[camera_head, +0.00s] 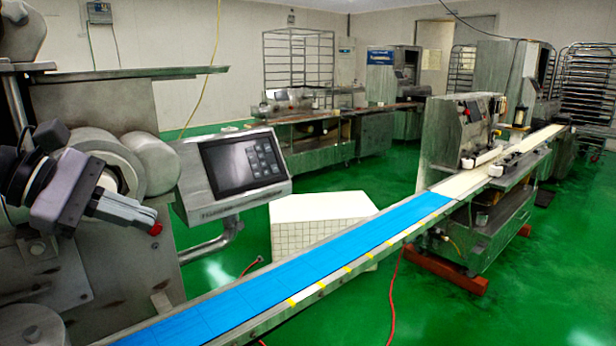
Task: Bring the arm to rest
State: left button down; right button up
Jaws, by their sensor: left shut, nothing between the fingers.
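My left gripper (148,224) is at the left of the head view, in front of the steel encrusting machine (95,105). Its dark grey body leads to light grey fingers that point right and slightly down. The fingers are shut and empty. A small red spot shows at their tip; I cannot tell whether it belongs to the gripper or the machine. The control panel (240,165) with a dark screen is to the right of the gripper, apart from it in the picture. My right gripper is not in view.
A conveyor with a blue belt (330,255) runs from the bottom left to a second machine (460,135) at the right. A white box (320,215) stands behind the belt. Racks (585,85) and benches stand farther back. Green floor (540,290) is open at the lower right.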

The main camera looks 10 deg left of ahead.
pick_arm(q)
notch_tip(320, 180, down, 19)
jog(key=w+a+n+t+y, duration=0.1)
jog(key=n+t+y, duration=0.35)
jog(key=n, duration=1.35)
jog(key=w+a+n+t+y, duration=0.15)
jog(key=n+t+y, duration=0.3)
jog(key=n, duration=1.25)
jog(key=s+d+f+n+g+y, duration=0.25)
jog(key=s+f+n+g, duration=0.35)
jog(key=s+f+n, duration=0.6)
jog(key=s+d+f+n+g+h, duration=0.3)
jog(key=s+d+f+n+g, duration=0.3)
jog(key=s+d, duration=0.35)
jog(key=w+d+f+t+h, duration=0.1)
jog(key=w+d+f+t, duration=0.1)
jog(key=w+f+t, duration=0.3)
jog(key=shift+w+f+m+t+h, duration=0.35)
jog(key=shift+f+t, duration=0.45)
jog(key=shift+f, duration=1.35)
